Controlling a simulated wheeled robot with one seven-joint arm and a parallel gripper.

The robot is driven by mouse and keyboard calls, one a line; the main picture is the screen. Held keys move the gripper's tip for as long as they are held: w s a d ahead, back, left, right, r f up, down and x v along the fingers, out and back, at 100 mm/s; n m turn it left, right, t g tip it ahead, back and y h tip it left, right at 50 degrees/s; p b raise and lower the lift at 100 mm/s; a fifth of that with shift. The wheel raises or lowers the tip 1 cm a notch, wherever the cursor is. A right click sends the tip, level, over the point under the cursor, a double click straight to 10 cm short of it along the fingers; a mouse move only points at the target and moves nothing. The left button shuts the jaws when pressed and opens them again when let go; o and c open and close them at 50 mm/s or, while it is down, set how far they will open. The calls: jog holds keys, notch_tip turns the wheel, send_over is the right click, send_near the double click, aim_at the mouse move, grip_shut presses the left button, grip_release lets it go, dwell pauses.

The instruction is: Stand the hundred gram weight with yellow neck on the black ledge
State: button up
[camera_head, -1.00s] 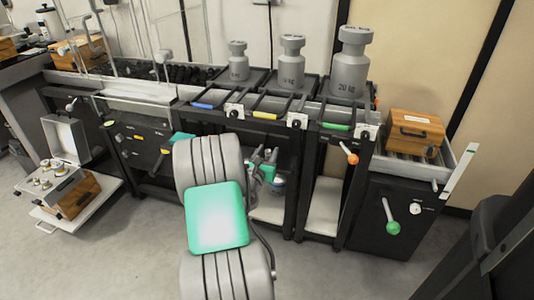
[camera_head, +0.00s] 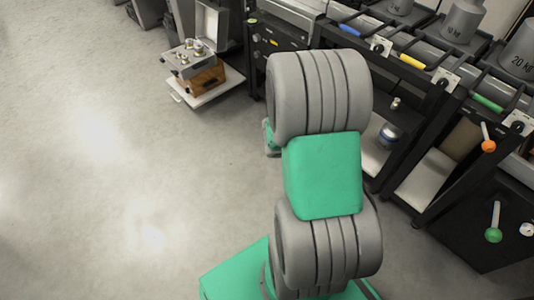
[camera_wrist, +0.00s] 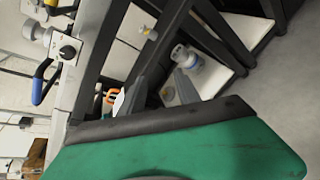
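A small weight with a yellow neck (camera_wrist: 148,33) shows upright in the wrist view, beside a black bar of the table frame. I cannot tell whether it rests on the bar or on the pale surface behind. A small metal weight (camera_head: 396,103) at the frame in the head view looks like the same one, its neck colour unclear. My gripper (camera_wrist: 160,88) is low in front of the frame, its two dark fingers apart with nothing seen between them. It is clear of the yellow-necked weight.
A larger blue-banded weight (camera_wrist: 188,58) stands on the low white shelf (camera_wrist: 222,65), close beyond my fingers; it also shows in the head view (camera_head: 388,135). An open case of small weights (camera_head: 197,50) sits at the far left. The floor left of my arm is clear.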

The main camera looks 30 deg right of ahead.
jog(key=w+a+f+m+t+y, duration=0.1)
jog(key=w+a+m+y, duration=0.3)
jog(key=a, duration=0.5)
jog(key=w+a+f+m+t+y, duration=0.1)
jog(key=w+a+m+y, duration=0.25)
jog(key=a, duration=0.55)
jog(key=s+a+r+m+y, duration=0.1)
jog(key=s+a+r+y, duration=0.1)
jog(key=a, duration=0.9)
jog(key=s+a+r+m+g+y, duration=0.1)
jog(key=s+a+r+m+y, duration=0.1)
jog(key=a, duration=0.9)
jog(key=shift+s+a+g+y, duration=0.35)
jog(key=shift+s+y, duration=0.45)
jog(key=shift+y, duration=0.35)
jog(key=shift+c, duration=0.2)
